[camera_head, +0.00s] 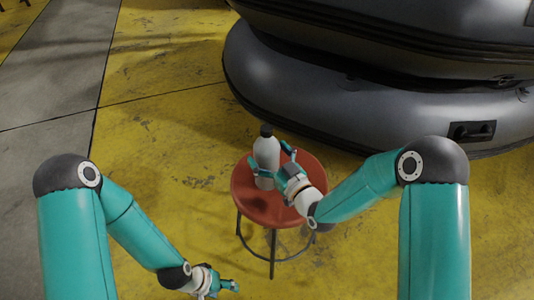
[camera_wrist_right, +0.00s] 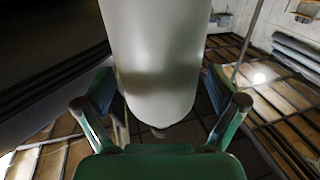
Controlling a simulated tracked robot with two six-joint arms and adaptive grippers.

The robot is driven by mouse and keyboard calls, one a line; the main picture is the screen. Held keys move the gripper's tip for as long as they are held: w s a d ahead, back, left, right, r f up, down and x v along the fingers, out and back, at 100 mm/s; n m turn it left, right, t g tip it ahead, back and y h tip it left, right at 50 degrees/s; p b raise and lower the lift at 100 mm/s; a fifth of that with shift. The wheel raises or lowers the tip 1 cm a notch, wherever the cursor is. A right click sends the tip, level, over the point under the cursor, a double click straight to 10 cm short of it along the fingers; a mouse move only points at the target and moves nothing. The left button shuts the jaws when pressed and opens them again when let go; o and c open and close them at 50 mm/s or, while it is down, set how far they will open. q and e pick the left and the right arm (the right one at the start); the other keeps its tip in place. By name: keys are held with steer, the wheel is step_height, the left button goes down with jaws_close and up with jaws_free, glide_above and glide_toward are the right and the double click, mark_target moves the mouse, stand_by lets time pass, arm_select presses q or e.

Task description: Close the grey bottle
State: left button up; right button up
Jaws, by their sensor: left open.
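The grey bottle (camera_head: 266,152) stands upright over the red stool (camera_head: 290,213), with a dark top (camera_head: 266,130); whether that is a cap or a bare neck is too small to tell. My right gripper (camera_head: 271,157) has its fingers on either side of the bottle. In the right wrist view the bottle (camera_wrist_right: 160,60) fills the space between the fingers (camera_wrist_right: 160,92); contact on both sides is not clear. My left gripper (camera_head: 230,286) is open and empty, low at the bottom of the head view, well away from the bottle. No separate cap is seen.
A stack of dark inflatable boats (camera_head: 310,95) lies just behind the stool. The yellow floor (camera_head: 170,120) to the stool's left is clear. The stool top is small and round, and my right forearm reaches over its right side.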

steer(key=shift+r, duration=0.2)
steer(key=v, duration=1.2)
steer(key=shift+f, duration=0.2)
steer(key=shift+s, duration=0.1)
